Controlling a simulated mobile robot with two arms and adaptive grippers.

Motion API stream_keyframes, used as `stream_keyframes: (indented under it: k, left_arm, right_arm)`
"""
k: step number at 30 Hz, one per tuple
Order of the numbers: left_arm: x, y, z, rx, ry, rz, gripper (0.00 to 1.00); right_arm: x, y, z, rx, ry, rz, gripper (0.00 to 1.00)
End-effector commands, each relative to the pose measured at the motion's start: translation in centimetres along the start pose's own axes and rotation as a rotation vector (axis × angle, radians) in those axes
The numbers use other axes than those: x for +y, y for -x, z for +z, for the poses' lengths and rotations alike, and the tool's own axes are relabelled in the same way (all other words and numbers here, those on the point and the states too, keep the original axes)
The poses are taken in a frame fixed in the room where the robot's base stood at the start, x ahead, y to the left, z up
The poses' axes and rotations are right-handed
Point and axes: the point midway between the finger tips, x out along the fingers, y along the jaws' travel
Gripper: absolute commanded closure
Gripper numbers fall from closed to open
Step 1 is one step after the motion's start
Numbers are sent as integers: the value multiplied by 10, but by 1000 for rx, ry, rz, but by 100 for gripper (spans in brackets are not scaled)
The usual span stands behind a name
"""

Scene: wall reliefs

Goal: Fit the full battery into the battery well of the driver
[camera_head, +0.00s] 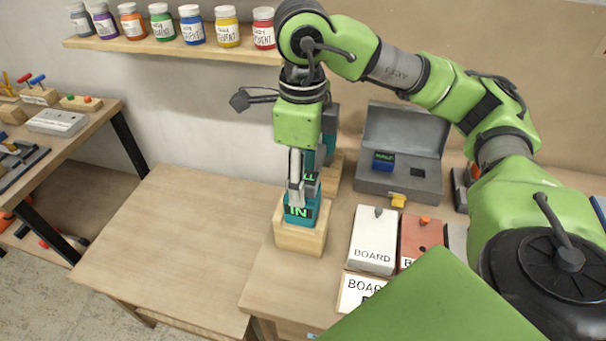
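My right gripper (299,190), on the arm from the right, points down at a teal block with a lit green "IN" sign (299,211), apparently part of the driver, seated in a pale wooden cradle (300,238). More teal body shows behind the gripper, mostly hidden. A dark piece with a green "F" (309,180) stands at the fingers, just above the "IN" sign; it looks like the full battery, but its label is mostly covered. I cannot tell whether the fingers grip it or how deep it sits. My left gripper is out of view.
An open grey case (405,182) behind on the right holds a blue battery with a green label (383,160). White (373,240) and red (421,238) boards lie to the cradle's right. A shelf of paint jars (176,42) hangs behind. The lower table at left (170,235) is clear.

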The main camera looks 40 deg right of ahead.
Motion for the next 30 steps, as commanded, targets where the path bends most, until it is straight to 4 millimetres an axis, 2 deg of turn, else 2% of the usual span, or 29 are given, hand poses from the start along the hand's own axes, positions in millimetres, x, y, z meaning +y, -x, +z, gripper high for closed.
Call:
stream_keyframes:
  k: [7, 11, 15, 30]
  left_arm:
    - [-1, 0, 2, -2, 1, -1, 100]
    - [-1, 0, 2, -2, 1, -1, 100]
    - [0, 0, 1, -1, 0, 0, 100]
    - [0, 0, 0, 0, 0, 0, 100]
  right_arm:
    - [0, 1, 0, 0, 0, -1, 52]
    - [-1, 10, 1, -3, -1, -3, 52]
    - [-1, 32, 1, -6, 1, -4, 52]
    - [-1, 97, 1, -4, -2, -4, 52]
